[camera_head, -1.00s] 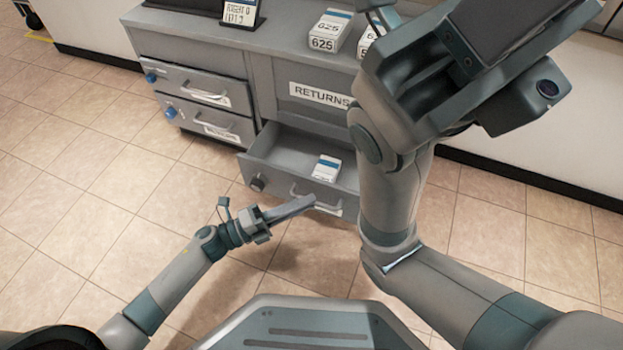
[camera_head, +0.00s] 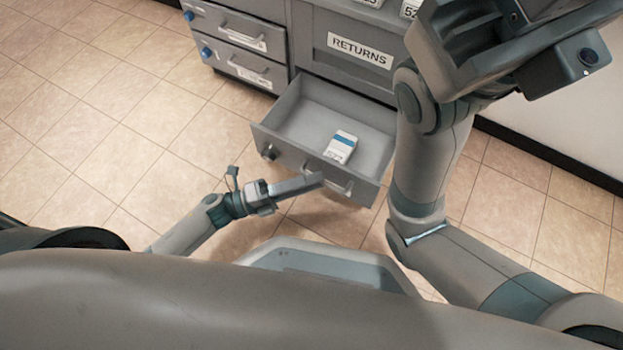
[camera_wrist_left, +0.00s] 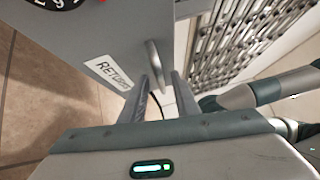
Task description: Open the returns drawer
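The returns drawer (camera_head: 285,148) stands pulled out of the grey cabinet, below the RETURNS label (camera_head: 360,51). A small white and blue box (camera_head: 341,147) lies inside it. The drawer front carries a curved handle (camera_head: 343,186) and a dark round knob. My left gripper (camera_head: 318,181) is at the handle. In the left wrist view its two fingers (camera_wrist_left: 160,78) are apart, with the handle (camera_wrist_left: 153,64) between and just beyond their tips; contact cannot be told. My right arm's wrist fills the upper right of the head view; its fingertips do not show.
Two closed drawers (camera_head: 236,67) with blue knobs are left of the returns drawer. Tiled floor (camera_head: 110,120) is free at the left. My own base and body fill the bottom of the head view.

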